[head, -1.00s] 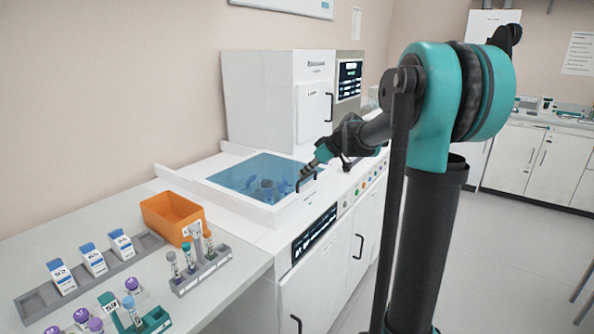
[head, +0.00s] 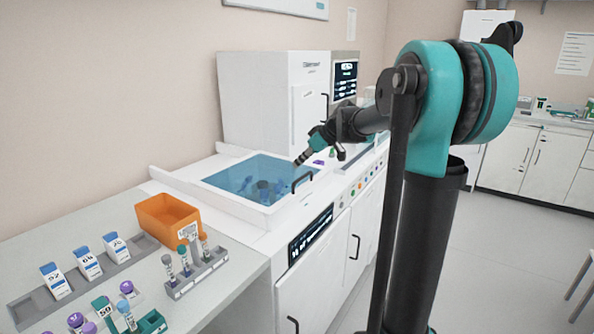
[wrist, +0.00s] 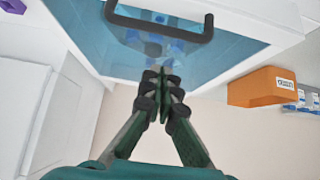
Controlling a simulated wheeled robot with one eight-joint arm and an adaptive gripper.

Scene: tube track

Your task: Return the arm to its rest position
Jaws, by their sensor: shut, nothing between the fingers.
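My arm reaches out over the white bench unit in the head view. My gripper (head: 302,160) is at the far right edge of the blue lid and looks slightly above it. In the wrist view my gripper (wrist: 160,82) has its fingertips together, with nothing between them. The blue see-through lid (head: 240,184) covers a well with several dark and blue items inside, seen only dimly. The lid's black handle (head: 302,182) stands just below my gripper in the head view. The handle (wrist: 160,28) also shows beyond the fingertips in the wrist view.
A tall white machine (head: 265,95) stands behind the lid. An orange bin (head: 166,218), a tube rack (head: 196,275) and several labelled boxes stand on the left counter (head: 95,237). Small purple and green items lie right of the lid. Open floor (head: 500,245) is at the right.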

